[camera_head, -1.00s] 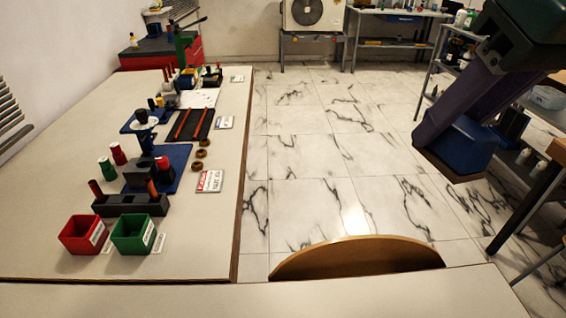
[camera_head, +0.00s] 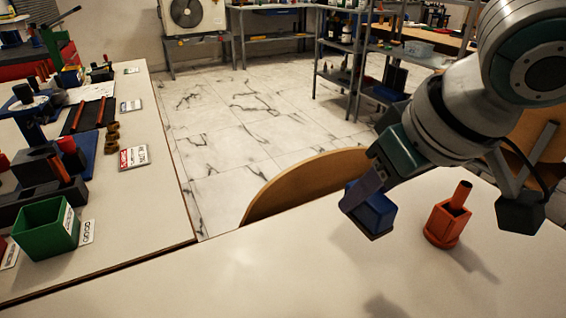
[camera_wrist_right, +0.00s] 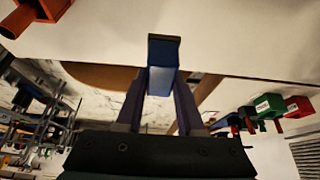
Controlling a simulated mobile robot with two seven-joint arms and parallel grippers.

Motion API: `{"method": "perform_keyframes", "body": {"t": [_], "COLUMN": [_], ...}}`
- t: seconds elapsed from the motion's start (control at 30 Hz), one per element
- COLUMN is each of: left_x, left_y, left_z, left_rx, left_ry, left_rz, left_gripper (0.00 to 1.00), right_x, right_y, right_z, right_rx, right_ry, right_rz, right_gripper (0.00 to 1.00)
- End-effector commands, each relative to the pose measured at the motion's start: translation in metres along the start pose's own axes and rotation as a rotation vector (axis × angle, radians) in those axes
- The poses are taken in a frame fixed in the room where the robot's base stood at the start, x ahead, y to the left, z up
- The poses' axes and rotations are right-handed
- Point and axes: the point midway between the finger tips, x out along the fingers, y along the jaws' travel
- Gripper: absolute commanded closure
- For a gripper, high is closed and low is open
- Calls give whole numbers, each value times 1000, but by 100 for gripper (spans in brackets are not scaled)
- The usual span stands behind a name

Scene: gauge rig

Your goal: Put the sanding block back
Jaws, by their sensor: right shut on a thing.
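The sanding block (camera_head: 369,212) is a blue block with a brown underside. In the right wrist view the sanding block (camera_wrist_right: 162,78) sits between the two purple fingers of the right gripper (camera_wrist_right: 158,98). Part of it is hidden by the fingers in the head view. My left gripper is in neither view.
An orange holder (camera_head: 443,222) with a rod in it stands on the near table (camera_head: 290,275), right of the block. The left bench holds a green bin (camera_head: 45,228), black trays and labels (camera_head: 133,157). The near table's middle is clear.

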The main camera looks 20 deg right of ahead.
Motion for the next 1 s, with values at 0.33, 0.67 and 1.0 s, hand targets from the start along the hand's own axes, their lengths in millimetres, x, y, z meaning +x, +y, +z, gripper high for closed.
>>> {"method": "perform_keyframes", "body": {"t": [0.33,0.67,1.0], "left_x": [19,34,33], "left_y": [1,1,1], "left_z": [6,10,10], "left_rx": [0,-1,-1], "left_ry": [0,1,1], "left_rz": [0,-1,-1], "left_gripper": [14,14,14], "right_x": [50,88,89], "right_y": [0,0,0], "right_z": [26,45,46], "right_rx": [0,0,0], "right_ry": [0,0,1], "right_rz": [0,0,0], "right_gripper": [100,100,100]}}
